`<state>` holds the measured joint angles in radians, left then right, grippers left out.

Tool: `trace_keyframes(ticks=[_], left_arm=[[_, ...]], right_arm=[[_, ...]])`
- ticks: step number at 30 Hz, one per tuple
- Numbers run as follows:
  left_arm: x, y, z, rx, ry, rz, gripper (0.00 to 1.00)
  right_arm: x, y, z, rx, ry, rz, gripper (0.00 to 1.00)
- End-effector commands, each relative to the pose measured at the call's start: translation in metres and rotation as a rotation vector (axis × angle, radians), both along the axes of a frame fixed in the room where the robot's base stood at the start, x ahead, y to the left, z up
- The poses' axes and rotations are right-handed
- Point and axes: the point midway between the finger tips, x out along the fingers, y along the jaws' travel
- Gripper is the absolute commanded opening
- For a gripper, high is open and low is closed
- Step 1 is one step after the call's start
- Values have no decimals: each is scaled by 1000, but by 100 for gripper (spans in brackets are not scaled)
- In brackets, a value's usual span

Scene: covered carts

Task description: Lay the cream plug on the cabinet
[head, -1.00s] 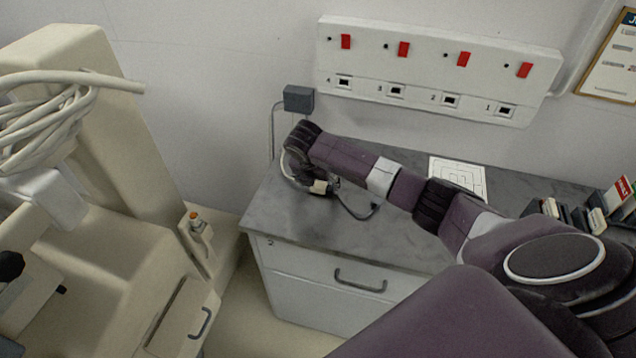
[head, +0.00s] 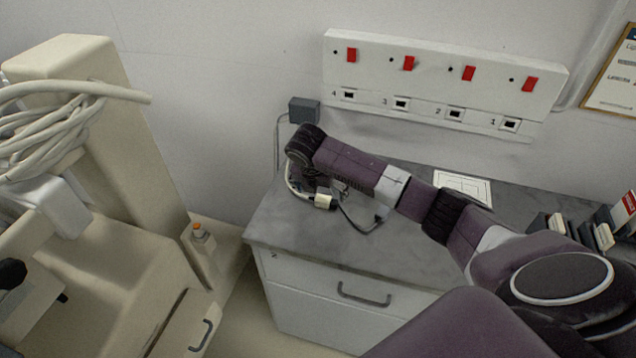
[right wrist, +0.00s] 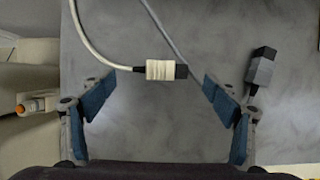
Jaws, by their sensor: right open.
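The cream plug (head: 324,202) lies on the grey top of the cabinet (head: 285,228), with its white cable curving away from it. In the right wrist view the plug (right wrist: 162,69) has a dark end pointing right. My right gripper (right wrist: 160,84) is open, its blue-padded fingers apart on either side below the plug, not touching it. In the head view my right wrist hides most of the gripper. My left gripper is in neither view.
A dark grey plug (right wrist: 262,66) on a grey cable lies right of the cream plug. A white socket panel (head: 435,85) and a grey box (head: 303,110) are on the wall. A cream machine (head: 75,110) stands at left. The front cabinet top is clear.

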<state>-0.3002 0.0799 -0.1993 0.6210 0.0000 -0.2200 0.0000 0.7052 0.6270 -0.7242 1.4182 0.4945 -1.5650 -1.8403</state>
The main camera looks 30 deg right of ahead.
Motion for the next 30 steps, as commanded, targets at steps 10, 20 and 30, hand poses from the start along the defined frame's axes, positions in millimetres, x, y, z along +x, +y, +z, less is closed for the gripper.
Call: trace_keyframes(ticks=[10,20,30], left_arm=[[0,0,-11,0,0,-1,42],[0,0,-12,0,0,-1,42],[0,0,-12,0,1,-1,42]], right_arm=[[-16,20,64,0,-3,0,81],[-21,25,80,-1,1,0,81],[-21,25,80,0,0,0,81]])
